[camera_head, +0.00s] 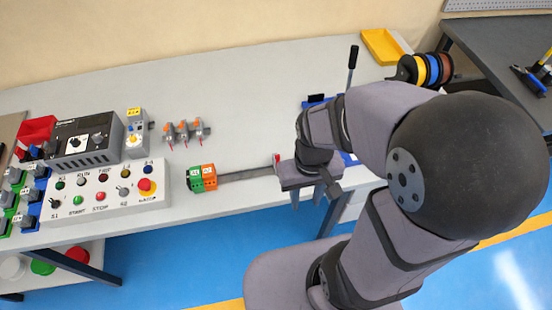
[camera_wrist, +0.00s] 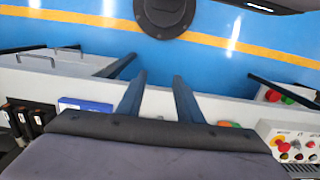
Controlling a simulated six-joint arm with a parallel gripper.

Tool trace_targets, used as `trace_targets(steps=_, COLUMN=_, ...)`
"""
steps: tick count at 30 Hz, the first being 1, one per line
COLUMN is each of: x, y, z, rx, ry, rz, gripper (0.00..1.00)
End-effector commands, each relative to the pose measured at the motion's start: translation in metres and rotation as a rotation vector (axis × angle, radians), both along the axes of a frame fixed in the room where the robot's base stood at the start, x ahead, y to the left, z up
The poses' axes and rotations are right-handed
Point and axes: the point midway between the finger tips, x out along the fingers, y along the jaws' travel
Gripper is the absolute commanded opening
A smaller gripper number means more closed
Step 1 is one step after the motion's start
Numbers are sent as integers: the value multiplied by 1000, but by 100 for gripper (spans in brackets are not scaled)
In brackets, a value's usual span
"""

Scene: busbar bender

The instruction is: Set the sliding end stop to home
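A dark flat rail (camera_head: 245,174) lies near the table's front edge. A green block (camera_head: 195,180) and an orange block (camera_head: 209,177) sit side by side at its left end. A small red-and-grey upright piece (camera_head: 277,160) stands at its right end, beside my gripper; I cannot tell whether it is the sliding end stop. My gripper (camera_head: 307,198) is over the front edge, right of that piece, fingers apart and nothing between them. The wrist view shows the open fingers (camera_wrist: 158,98) against the floor and table edge. My arm hides part of the blue-based bender (camera_head: 316,103).
A black-handled lever (camera_head: 352,58) rises behind my arm. A control box (camera_head: 105,195) with buttons stands at left, several small orange-topped parts (camera_head: 186,132) behind the blocks. A yellow tray (camera_head: 383,45) and cable spools (camera_head: 425,69) are at back right. The table's back middle is clear.

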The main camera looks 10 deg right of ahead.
Motion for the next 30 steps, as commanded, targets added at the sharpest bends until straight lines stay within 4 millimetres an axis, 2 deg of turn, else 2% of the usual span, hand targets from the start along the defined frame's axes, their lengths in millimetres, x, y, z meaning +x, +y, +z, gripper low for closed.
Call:
trace_targets(steps=3, x=-13, y=3, z=-25, rx=-3, ry=91, rz=15, gripper=33)
trace_targets(steps=5, x=-9, y=5, z=-35, rx=-4, ry=121, rz=24, gripper=33)
trace_targets(steps=7, x=4, y=8, z=-47, rx=-5, ry=145, rz=35, gripper=33)
trace_targets(steps=11, x=49, y=15, z=-69, rx=-7, ry=148, rz=52, gripper=33)
trace_targets(steps=14, x=93, y=21, z=-79, rx=-6, ry=120, rz=54, gripper=33)
trace_targets(steps=18, x=148, y=25, z=-73, rx=-4, ry=46, rz=41, gripper=33)
trace_targets(steps=22, x=185, y=28, z=-55, rx=1, ry=-28, rz=25, gripper=33)
trace_targets(steps=26, x=204, y=30, z=-43, rx=4, ry=-67, rz=12, gripper=33)
trace_targets(steps=30, x=201, y=29, z=-42, rx=1, ry=-52, rz=-15, gripper=33)
